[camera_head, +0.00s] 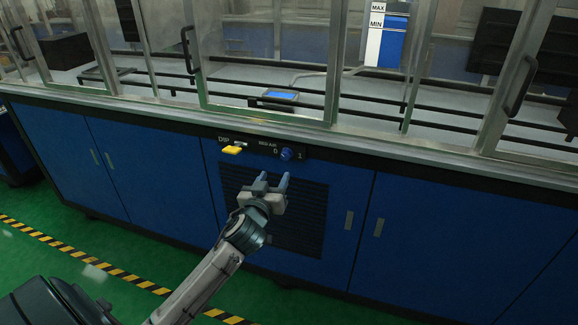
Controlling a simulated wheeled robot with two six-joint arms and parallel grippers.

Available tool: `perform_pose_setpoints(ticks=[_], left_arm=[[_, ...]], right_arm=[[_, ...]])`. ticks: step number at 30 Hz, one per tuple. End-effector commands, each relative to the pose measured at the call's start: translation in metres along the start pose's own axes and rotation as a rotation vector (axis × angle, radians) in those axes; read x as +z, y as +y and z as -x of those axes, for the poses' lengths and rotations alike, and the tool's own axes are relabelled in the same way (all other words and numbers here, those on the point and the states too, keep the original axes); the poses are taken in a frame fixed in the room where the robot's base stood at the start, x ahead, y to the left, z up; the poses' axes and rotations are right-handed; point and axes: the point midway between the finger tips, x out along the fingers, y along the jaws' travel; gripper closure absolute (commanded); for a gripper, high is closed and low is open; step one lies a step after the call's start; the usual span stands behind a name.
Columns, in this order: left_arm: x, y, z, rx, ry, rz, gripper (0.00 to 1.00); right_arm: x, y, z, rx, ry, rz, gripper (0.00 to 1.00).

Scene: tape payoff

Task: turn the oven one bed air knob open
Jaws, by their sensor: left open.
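The bed air knob (287,154) is a small blue knob on a black panel (262,146) at the top of the blue cabinet front. It sits between a 0 mark on its left and a 1 mark on its right; its exact pointing is too small to tell. A yellow handle (232,150) sticks out at the panel's left end. My left gripper (273,180) is open and empty, just below the panel, with its fingers pointing up toward it. It appears apart from the knob. My right gripper is not in view.
A dark louvred vent (300,215) lies behind my left gripper. Blue cabinet doors (405,235) stand either side. The green floor (60,265) carries yellow-black tape.

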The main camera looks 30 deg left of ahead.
Motion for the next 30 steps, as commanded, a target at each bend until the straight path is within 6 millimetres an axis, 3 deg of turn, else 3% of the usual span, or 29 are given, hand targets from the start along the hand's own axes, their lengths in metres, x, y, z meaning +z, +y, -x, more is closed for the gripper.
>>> perform_pose_setpoints(ticks=[9,15,28,30], left_arm=[[-0.002,0.000,-0.059,-0.001,-0.001,0.000,0.51],[0.000,0.000,-0.088,0.000,-0.002,0.000,0.51],[0.001,0.000,-0.100,0.001,-0.003,-0.001,0.51],[0.001,0.000,-0.100,0.001,-0.003,-0.001,0.60]], right_arm=[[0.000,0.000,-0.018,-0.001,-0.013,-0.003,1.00],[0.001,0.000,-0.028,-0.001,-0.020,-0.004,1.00],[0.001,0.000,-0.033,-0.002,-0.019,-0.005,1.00],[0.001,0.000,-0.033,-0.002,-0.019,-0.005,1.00]])
